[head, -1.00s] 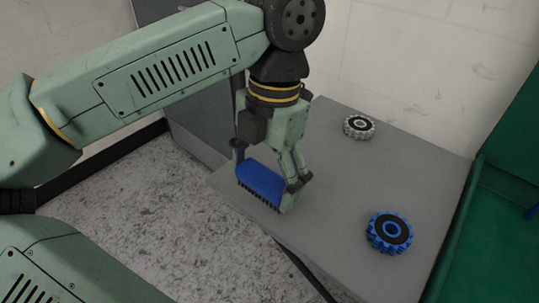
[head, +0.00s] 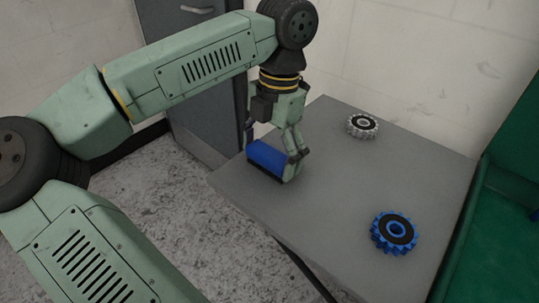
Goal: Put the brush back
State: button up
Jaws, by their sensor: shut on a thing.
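The blue brush (head: 268,157) with dark bristles along its underside is at the left part of the grey table. My gripper (head: 272,154) points down and is shut on the brush, with one finger at each end of it. The bristles are at or just above the table top; I cannot tell whether they touch it. The far side of the brush and part of the left finger are hard to see.
The grey table (head: 340,190) also bears a blue gear-like wheel (head: 394,233) at the front right and a white one (head: 362,125) at the back. A dark grey cabinet (head: 205,80) stands behind left. A green surface (head: 500,230) lies on the right. The table's middle is clear.

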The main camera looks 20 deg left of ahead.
aim_at(275, 148)
jog(key=shift+f, duration=0.15)
jog(key=o, duration=1)
jog(key=shift+o, duration=0.2)
notch_tip(275, 148, up, 12)
jog(key=w+p, duration=0.1)
jog(key=p, duration=0.7)
jog(key=shift+w+d, duration=0.25)
jog(key=shift+w, duration=0.05)
